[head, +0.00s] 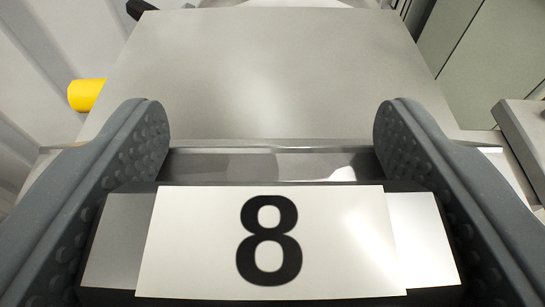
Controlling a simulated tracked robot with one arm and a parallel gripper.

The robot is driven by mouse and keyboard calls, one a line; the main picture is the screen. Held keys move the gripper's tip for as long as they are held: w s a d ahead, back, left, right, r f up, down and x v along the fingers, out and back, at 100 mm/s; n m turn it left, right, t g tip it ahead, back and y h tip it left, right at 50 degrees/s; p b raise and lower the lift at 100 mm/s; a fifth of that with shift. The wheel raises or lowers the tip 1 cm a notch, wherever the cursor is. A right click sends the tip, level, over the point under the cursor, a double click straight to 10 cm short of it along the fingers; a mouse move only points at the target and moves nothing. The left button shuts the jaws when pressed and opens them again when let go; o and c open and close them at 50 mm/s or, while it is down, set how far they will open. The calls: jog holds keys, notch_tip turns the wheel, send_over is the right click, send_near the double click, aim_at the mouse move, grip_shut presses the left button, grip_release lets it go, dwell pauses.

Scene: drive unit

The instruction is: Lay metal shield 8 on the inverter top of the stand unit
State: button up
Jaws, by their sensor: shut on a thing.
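My gripper (272,125) has its two dark grey, dimpled fingers at the left and right of the head view. It is shut on metal shield 8 by a block with a white label (190,240) bearing a black "8". Just beyond the label, a broad, flat grey metal sheet (270,65) spreads away from me and looks like the shield's plate. The sheet hides most of what lies under it. I cannot tell whether it rests on anything, and I cannot make out the inverter top for certain.
A yellow cylindrical part (86,95) sticks out close to the sheet's left edge. Pale ribbed panels (40,60) lie at the left. Grey-green box-like surfaces (490,70) stand close at the right, with a lighter grey block (525,130) below them.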

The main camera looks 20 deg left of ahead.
jog(key=o, duration=1.1)
jog(key=shift+o, duration=0.2)
jog(key=shift+s+d+r, duration=0.1)
jog(key=shift+s+r, duration=0.1)
jog(key=shift+s, duration=0.1)
jog(key=p+v, duration=0.1)
jog(key=v, duration=1)
jog(key=s+d+r+m+t+h, duration=0.1)
jog(key=d+r, duration=0.3)
jog(key=r, duration=0.3)
jog(key=s+d+r+m+h, duration=0.1)
jog(key=s+d+r, duration=0.1)
jog(key=d+r, duration=0.3)
jog(key=s+d+r+m+h, duration=0.1)
jog(key=s+d+r, duration=0.3)
jog(key=s+r, duration=0.5)
jog(key=s+d+r+m+h, duration=0.1)
jog(key=s+d+r, duration=0.4)
jog(key=s+r, duration=0.5)
notch_tip(320, 180, up, 5)
jog(key=shift+s+f+t+h, duration=0.1)
jog(key=shift+s+t+h, duration=0.25)
jog(key=shift+h, duration=0.35)
jog(key=shift+p, duration=0.3)
